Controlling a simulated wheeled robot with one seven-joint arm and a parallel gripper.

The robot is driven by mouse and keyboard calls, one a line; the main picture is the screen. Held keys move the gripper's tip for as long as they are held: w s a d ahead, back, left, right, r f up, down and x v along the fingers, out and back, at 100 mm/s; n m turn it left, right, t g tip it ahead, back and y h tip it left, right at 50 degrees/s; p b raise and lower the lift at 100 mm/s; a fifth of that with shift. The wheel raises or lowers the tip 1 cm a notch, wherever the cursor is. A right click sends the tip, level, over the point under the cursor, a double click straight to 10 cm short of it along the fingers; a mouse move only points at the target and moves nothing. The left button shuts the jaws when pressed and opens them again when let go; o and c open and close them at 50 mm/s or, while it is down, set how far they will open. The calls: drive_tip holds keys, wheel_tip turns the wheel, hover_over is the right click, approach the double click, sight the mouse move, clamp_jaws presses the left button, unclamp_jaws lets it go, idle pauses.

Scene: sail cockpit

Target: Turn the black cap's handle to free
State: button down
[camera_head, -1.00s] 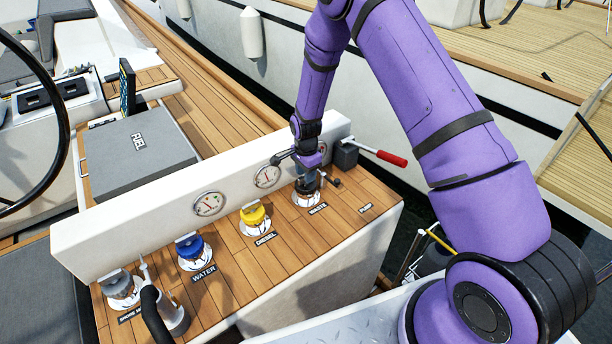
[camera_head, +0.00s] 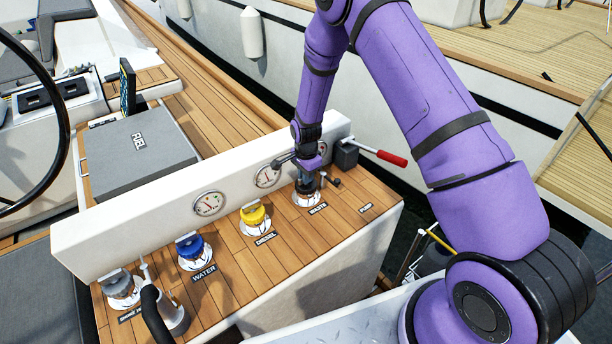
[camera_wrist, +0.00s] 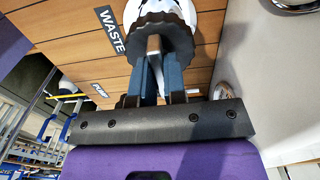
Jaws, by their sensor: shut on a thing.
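The black cap (camera_wrist: 172,30) sits on its white deck fitting beside the WASTE label in the wrist view. My gripper is shut on this handle, with a blue-grey finger on each side. In the head view my gripper (camera_head: 306,184) points down over the waste fitting (camera_head: 306,199), and the cap is mostly hidden behind the gripper and wrist.
A yellow cap (camera_head: 254,215) and a blue cap (camera_head: 192,248) stand to the left on the wooden deck. A white panel with gauges (camera_head: 209,204) runs behind. A red-handled lever (camera_head: 391,158) sticks out to the right.

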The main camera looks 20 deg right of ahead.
drive_tip(key=n, duration=0.8)
drive_tip(key=shift+n, duration=0.3)
drive_tip(key=n, duration=0.4)
drive_tip(key=shift+n, duration=2.5)
drive_tip(key=c, duration=1.2)
unclamp_jaws()
drive_tip(key=shift+o, duration=0.2)
